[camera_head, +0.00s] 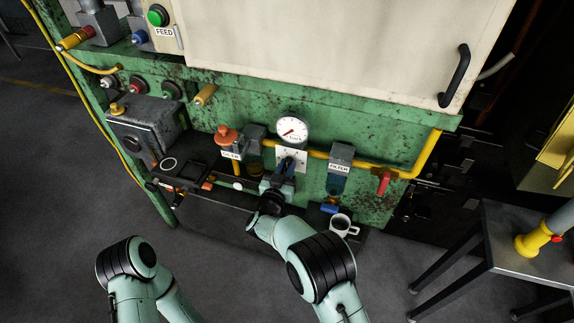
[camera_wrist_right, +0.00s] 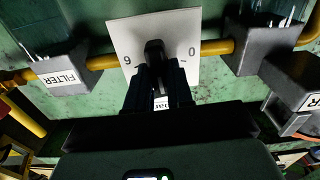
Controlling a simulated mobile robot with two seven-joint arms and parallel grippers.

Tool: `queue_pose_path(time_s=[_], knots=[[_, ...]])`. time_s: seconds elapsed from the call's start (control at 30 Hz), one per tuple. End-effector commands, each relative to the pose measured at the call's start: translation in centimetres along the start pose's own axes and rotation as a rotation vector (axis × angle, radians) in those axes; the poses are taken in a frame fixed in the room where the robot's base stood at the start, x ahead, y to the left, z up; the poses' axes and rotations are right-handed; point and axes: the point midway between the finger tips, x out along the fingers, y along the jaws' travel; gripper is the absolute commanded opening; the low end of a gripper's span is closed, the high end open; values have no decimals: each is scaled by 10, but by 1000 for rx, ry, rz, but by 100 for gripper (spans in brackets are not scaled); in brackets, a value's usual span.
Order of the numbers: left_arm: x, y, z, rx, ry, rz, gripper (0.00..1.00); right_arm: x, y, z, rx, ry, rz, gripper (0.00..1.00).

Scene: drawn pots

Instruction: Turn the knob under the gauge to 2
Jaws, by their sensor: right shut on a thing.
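The round white gauge (camera_head: 292,129) has a red needle pointing to the lower left. Just below it is a pale dial plate (camera_head: 297,154), mostly covered by my right gripper (camera_head: 285,174). In the right wrist view the plate (camera_wrist_right: 128,36) shows upside down, with a 0 at the right and a digit like a 9 or an upturned 6 at the left. The dark knob (camera_wrist_right: 154,50) stands out from it between the fingers of my right gripper (camera_wrist_right: 157,78), which is shut on it. The knob's exact setting cannot be read. My left gripper is out of view.
The yellow pipe (camera_head: 318,155) runs past the plate. The filter block (camera_head: 340,158) and red valve handle (camera_head: 384,181) are to the right, an orange knob (camera_head: 227,135) to the left.

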Motion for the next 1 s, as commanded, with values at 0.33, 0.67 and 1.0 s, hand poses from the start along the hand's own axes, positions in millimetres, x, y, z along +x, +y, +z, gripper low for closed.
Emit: queue_pose_path(time_s=[0.33, 0.67, 1.0], knots=[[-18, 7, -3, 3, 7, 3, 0, 3, -1, -6, -253, 9, 4, 0], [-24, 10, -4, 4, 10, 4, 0, 3, -1, -5, -371, 11, 5, 0], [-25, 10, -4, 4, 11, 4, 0, 3, -1, -6, -388, 12, 6, 0]])
